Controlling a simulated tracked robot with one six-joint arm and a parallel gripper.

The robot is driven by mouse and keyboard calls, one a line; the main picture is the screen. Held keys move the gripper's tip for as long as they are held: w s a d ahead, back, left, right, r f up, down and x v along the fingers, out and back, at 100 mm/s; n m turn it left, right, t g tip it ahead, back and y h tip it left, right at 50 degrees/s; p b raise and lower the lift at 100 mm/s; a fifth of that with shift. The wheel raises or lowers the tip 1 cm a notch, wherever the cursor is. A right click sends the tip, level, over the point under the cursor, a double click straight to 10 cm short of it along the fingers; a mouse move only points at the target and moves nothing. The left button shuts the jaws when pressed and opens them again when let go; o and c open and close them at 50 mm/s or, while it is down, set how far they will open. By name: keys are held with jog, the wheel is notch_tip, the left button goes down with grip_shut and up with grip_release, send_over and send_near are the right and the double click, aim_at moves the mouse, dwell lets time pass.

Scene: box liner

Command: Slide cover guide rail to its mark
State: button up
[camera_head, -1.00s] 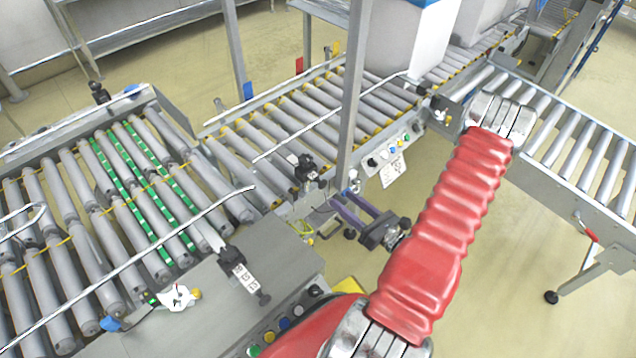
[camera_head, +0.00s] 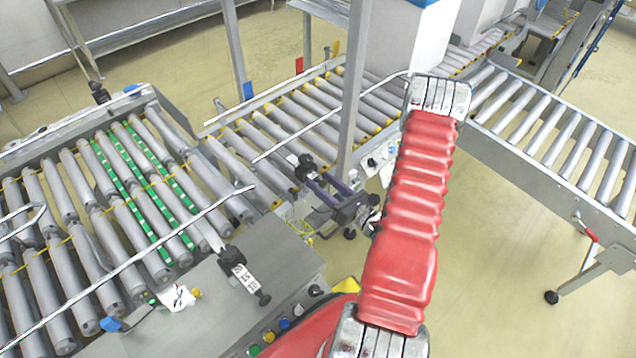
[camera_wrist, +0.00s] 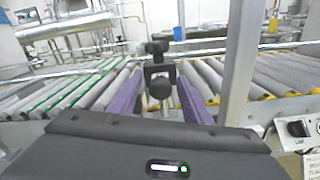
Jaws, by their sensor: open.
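A thin silver guide rail (camera_head: 375,92) runs above the middle conveyor. A black clamp (camera_head: 305,167) with a knob sits near its lower left end. A second silver guide rail (camera_head: 130,262) crosses the left conveyor, with a black clamp and a marked white scale (camera_head: 243,276) beside it. My gripper (camera_head: 318,184) has purple fingers and is open, close to the middle conveyor's clamp. Which rail is the cover rail is unclear.
The left conveyor has green-marked rollers (camera_head: 125,175). A grey upright post (camera_head: 352,90) stands close right of the gripper. A white control panel (camera_head: 380,160) lies partly behind my arm. Another roller conveyor (camera_head: 550,130) extends at right, with open floor below it.

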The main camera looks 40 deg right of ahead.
jog(key=shift+w, duration=0.1)
grip_shut()
dwell(0.6)
